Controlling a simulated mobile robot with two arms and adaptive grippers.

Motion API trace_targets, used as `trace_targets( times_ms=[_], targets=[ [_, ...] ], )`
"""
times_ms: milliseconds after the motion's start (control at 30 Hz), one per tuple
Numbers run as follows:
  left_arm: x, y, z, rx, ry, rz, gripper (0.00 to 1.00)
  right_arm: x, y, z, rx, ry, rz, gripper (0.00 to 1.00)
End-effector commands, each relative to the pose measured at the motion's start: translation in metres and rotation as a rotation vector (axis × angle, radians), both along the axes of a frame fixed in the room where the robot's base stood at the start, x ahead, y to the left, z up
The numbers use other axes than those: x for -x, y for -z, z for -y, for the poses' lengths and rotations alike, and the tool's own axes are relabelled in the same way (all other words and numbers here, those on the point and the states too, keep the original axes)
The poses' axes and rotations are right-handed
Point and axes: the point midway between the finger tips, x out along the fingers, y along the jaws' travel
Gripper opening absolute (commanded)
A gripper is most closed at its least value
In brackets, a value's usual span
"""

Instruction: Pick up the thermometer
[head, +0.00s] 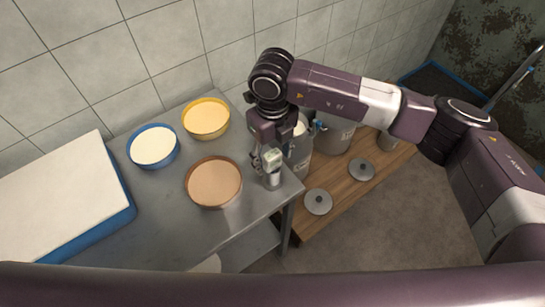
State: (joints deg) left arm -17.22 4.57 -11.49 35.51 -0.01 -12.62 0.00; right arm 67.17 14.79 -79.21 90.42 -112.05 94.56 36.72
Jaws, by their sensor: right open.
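My right gripper (266,157) reaches down over the right end of the metal table (240,224), its fingers apart. A small grey, cup-like cylinder (273,181) stands directly below and between the fingers. A pale, blocky piece shows at its top, partly covered by the fingers. I cannot tell whether this is the thermometer, nor whether the fingers touch it. No other thermometer can be made out. My left gripper is not in view.
Left of the gripper are a brown bowl (213,183), a yellow bowl (206,119) and a blue bowl (153,147). A blue-and-white box (57,199) fills the table's left end. Grey pots and two lids (318,202) (361,169) are on a lower wooden surface (335,205). A tiled wall stands behind.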

Motion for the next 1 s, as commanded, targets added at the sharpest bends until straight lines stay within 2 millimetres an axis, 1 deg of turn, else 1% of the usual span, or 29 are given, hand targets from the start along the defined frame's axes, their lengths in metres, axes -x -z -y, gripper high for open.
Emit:
trace_targets(
  times_ms=[100, 267, 367, 600, 700, 1000],
  targets=[
    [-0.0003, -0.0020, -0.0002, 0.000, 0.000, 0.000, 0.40, 0.0000, 0.0038, -0.0003, -0.001, 0.000, 0.001, 0.54],
    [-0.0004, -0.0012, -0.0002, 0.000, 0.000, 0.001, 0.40, -0.0001, 0.0043, -0.0005, -0.001, -0.001, 0.001, 0.54],
    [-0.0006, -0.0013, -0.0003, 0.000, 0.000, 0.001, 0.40, -0.0001, 0.0042, -0.0006, -0.001, -0.001, 0.001, 0.44],
    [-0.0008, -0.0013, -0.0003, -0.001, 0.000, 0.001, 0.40, -0.0001, 0.0039, -0.0006, -0.001, -0.001, 0.000, 0.17],
    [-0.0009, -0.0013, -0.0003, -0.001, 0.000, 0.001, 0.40, -0.0002, 0.0037, -0.0006, -0.002, -0.001, 0.001, 0.08],
    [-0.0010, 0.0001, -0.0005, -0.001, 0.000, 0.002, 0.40, -0.0006, 0.0013, -0.0008, -0.002, -0.001, 0.002, 0.08]
  ],
)
